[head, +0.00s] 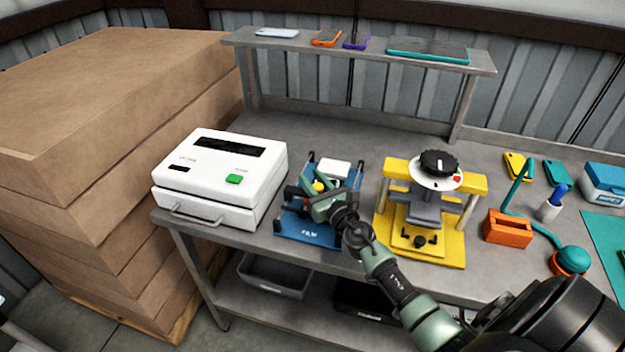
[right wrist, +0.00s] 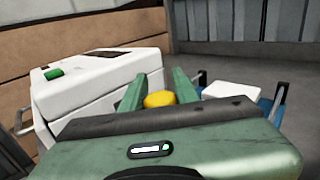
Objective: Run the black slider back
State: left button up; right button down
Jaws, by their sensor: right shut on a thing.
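A blue film fixture (head: 297,229) with dark upright posts stands near the front of the bench, a white block (head: 334,168) at its back. My right gripper (head: 320,192) is over its middle, shut on a yellow knob (head: 319,185). In the right wrist view the yellow knob (right wrist: 160,99) sits between the two green fingers. The black slider itself is mostly hidden by my gripper, and I cannot tell how the knob joins it. My left gripper is out of view.
A white machine (head: 222,165) with a green button stands close on the left. A yellow press (head: 430,240) with a black dial stands close on the right. A raised shelf (head: 370,48) holds several flat devices behind. Stacked cartons (head: 100,120) rise at the left.

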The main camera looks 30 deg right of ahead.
dwell(0.7)
jog(key=w+d+b, duration=0.2)
jog(key=w+d, duration=0.1)
jog(key=w+d+b, duration=0.2)
jog(key=d+b, duration=0.1)
jog(key=w+d+b, duration=0.2)
jog(key=w+d, duration=0.1)
jog(key=d, duration=0.1)
jog(key=shift+w+f+b, duration=0.25)
jog(key=shift+w+b, duration=0.05)
jog(key=shift+b, duration=0.05)
jog(key=shift+w+d+r, duration=0.15)
jog(key=shift+w+d, duration=0.05)
jog(key=c, duration=1.1)
grip_release()
